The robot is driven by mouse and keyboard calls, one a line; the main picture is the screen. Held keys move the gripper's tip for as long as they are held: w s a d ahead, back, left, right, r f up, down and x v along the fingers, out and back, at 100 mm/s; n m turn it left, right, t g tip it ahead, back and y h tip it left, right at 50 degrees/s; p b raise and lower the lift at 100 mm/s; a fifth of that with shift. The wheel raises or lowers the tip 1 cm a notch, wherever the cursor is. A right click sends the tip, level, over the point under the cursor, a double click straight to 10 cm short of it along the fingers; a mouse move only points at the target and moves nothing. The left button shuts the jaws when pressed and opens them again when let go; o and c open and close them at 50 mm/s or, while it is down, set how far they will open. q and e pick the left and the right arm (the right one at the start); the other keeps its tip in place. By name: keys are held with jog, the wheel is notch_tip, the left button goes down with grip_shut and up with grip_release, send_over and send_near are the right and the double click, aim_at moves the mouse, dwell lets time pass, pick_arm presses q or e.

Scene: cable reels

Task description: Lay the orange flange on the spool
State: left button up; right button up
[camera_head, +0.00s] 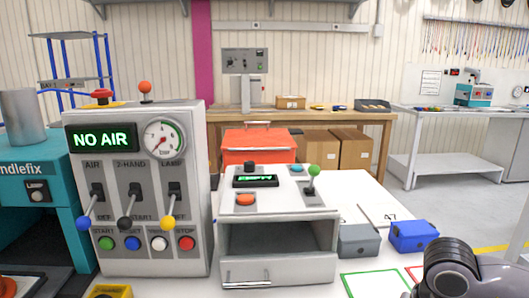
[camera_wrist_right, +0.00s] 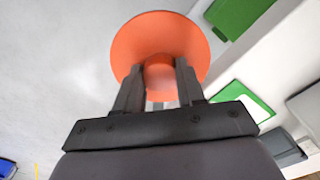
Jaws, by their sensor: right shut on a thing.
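The orange flange (camera_wrist_right: 160,30) is a round disc with a short hub in the right wrist view. My right gripper (camera_wrist_right: 158,76) is shut on its hub, one dark finger on each side. The disc faces away beyond the fingertips, over a pale grey surface. In the head view only a dark part of my right arm shows at the lower right; the flange and fingers are out of that view. I cannot make out the spool in either view. My left gripper is not in view.
A control box (camera_head: 140,180) reading NO AIR and a white drawer unit (camera_head: 278,235) stand on the worktop. Grey (camera_head: 358,240) and blue (camera_head: 413,236) bins sit right of them, behind a green-outlined square (camera_head: 375,284). A green object (camera_wrist_right: 238,14) shows in the wrist view.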

notch_tip(320, 180, down, 14)
jog(key=s+a+n, duration=0.1)
jog(key=a+n, duration=0.1)
jog(key=n, duration=0.6)
jog(key=shift+s+a, duration=0.25)
jog(key=shift+s, duration=0.1)
